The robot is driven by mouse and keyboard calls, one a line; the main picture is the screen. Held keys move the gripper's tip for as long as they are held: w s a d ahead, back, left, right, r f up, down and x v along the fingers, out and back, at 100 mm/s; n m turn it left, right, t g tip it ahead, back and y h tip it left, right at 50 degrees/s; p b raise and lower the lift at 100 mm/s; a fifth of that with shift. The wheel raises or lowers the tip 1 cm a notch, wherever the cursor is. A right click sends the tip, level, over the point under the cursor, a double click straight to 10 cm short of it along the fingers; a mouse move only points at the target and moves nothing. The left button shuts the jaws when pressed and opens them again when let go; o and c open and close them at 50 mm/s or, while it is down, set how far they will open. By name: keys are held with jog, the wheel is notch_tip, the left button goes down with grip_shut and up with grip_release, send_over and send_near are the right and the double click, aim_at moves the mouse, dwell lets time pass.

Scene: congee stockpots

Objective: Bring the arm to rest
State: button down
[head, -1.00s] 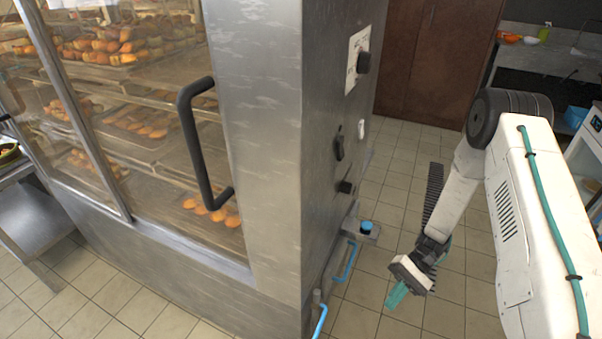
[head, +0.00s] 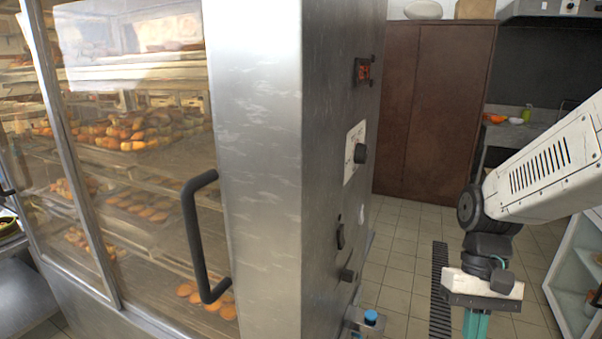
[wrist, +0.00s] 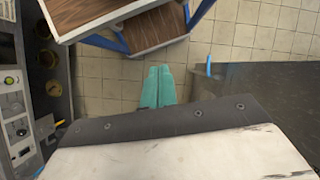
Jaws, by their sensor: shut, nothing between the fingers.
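My gripper (head: 476,324) hangs at the lower right of the head view, below a white wrist block, with its teal fingers pointing down and cut off by the frame edge. In the wrist view my gripper (wrist: 158,88) shows its two teal fingers side by side, together and empty, above the tiled floor. My white arm enters from the right edge and bends down at a dark joint. The gripper is apart from the steel cabinet (head: 255,150) on its left.
The glass-doored cabinet holds trays of pastries and has a black handle (head: 190,235). A brown cupboard (head: 432,110) stands at the back. A dark floor grate (head: 438,285) lies beside the gripper. A wood-topped, blue-framed stand (wrist: 150,28) is in the wrist view.

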jog(key=s+r+n+t+h, duration=0.1)
jog(key=s+r+t, duration=0.5)
jog(key=s+r, duration=0.2)
notch_tip(320, 180, up, 2)
jog(key=shift+s+a+r+h, duration=0.15)
jog(key=shift+a+h, duration=0.15)
jog(key=shift+a, duration=0.05)
